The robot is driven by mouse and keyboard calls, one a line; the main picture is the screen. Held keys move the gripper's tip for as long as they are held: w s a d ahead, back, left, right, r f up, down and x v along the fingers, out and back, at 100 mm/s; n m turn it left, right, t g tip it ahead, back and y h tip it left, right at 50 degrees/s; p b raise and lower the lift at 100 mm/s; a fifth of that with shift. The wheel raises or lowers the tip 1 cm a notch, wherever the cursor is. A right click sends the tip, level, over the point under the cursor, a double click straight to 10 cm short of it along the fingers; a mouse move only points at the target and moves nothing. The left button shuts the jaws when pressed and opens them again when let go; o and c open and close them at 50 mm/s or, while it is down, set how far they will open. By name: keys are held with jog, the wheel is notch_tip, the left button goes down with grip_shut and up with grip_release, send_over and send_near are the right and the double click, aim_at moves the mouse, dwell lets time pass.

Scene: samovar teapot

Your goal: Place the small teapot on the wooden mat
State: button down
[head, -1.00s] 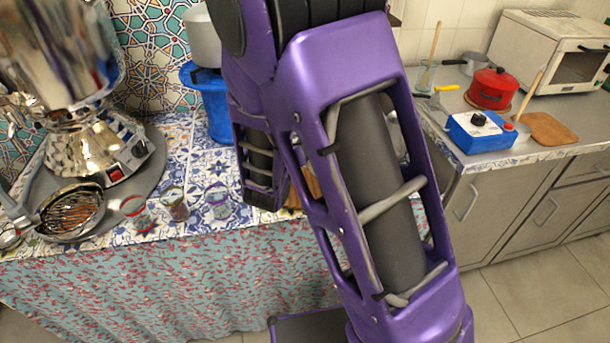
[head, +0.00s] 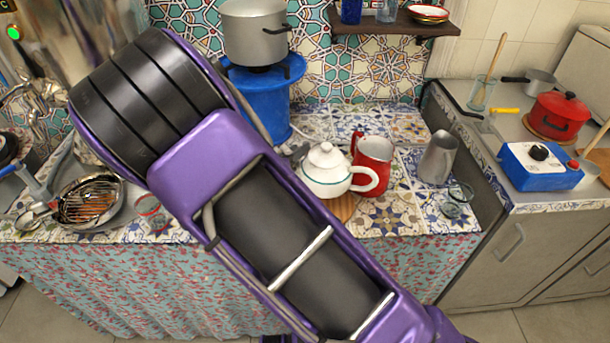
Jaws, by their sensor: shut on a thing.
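A small white teapot (head: 326,172) with a domed lid and green trim stands upright on the tiled counter in the head view. Its handle is to the right. The round wooden mat (head: 344,208) shows below the teapot's base, and the teapot appears to rest on it. My forearm covers the mat's left part and the teapot's lower left edge, so the full contact is hidden. My gripper's fingers cannot be made out; my arm reaches to the upper left, towards the shiny samovar. What the fingers hold is not visible.
A red jug (head: 372,163) stands just right of the teapot, with a grey metal jug (head: 438,158) and a glass (head: 457,200) farther right. A blue stove (head: 265,102) bearing a grey pot (head: 254,32) is behind. A strainer pan (head: 92,202) lies left.

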notch_tip(320, 180, down, 5)
jog(key=shift+f+b, duration=0.2)
jog(key=shift+b, duration=0.3)
jog(key=c, duration=0.6)
grip_release()
jog(key=shift+c, duration=0.2)
jog(key=p+v, duration=0.1)
jog(key=v, duration=1.1)
jog(key=shift+p, duration=0.4)
